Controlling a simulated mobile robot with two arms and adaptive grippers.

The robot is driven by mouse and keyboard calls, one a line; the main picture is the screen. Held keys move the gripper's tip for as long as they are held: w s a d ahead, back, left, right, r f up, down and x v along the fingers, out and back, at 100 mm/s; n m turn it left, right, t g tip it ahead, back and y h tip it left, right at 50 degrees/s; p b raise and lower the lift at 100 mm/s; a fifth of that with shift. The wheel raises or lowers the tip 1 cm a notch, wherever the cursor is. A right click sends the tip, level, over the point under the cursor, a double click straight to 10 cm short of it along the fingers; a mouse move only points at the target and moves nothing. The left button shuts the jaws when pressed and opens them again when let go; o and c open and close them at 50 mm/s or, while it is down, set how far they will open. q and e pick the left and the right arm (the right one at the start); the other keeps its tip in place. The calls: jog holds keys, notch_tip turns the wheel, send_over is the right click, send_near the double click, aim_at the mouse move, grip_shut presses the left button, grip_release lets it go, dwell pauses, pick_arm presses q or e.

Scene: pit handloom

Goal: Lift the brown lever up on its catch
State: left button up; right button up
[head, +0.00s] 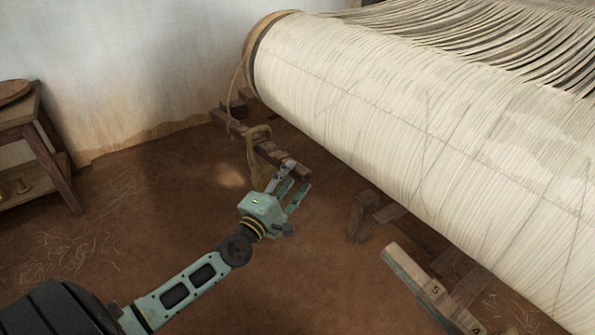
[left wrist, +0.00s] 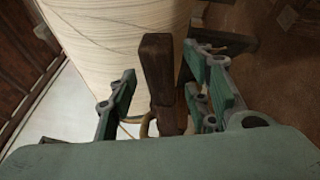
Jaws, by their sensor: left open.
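The brown lever (head: 268,150) is a dark wooden bar low beside the front end of the big warp roller, with a rope looped around it. My left gripper (head: 297,177) is open at the lever's near end. In the left wrist view the lever's end (left wrist: 158,75) stands between the spread fingers of my left gripper (left wrist: 160,88), with gaps showing on both sides. I cannot tell whether a finger touches it. The catch cannot be made out clearly. My right gripper is not in view.
The cream warp roller (head: 400,125) fills the upper right, above the lever. Wooden blocks (head: 362,216) and a numbered wooden bar (head: 420,282) stand to the right. A wooden stool (head: 38,150) is at the far left. The brown floor between is mostly clear.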

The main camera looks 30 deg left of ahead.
aim_at(297, 170)
pick_arm(q)
jog(key=shift+w+r, duration=0.2)
jog(key=shift+w, duration=1.6)
jog(key=shift+c, duration=0.3)
grip_shut()
